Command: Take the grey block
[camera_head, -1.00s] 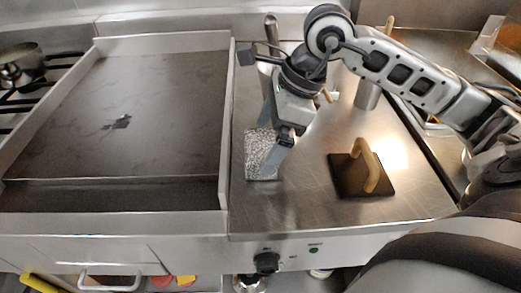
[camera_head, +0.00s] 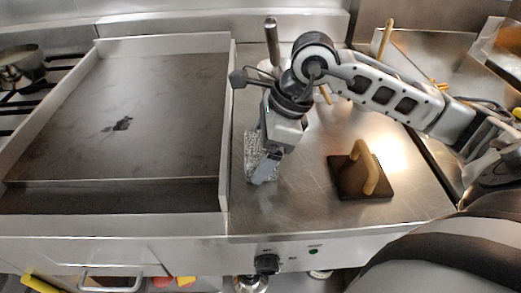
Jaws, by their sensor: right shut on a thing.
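The grey block (camera_head: 251,164) has a speckled surface and is at the left of the steel counter, beside the griddle's right wall. My right gripper (camera_head: 262,168) reaches down over it and is shut on it. The fingers and wrist hide part of the block. I cannot tell whether the block touches the counter or is slightly raised. My left gripper is not in view.
A dark press plate (camera_head: 348,185) with a tan handle (camera_head: 371,172) lies on the counter to the right. The griddle (camera_head: 130,120) with its raised walls (camera_head: 227,130) fills the left. A steel cylinder handle (camera_head: 271,40) stands behind my wrist. The counter's front is clear.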

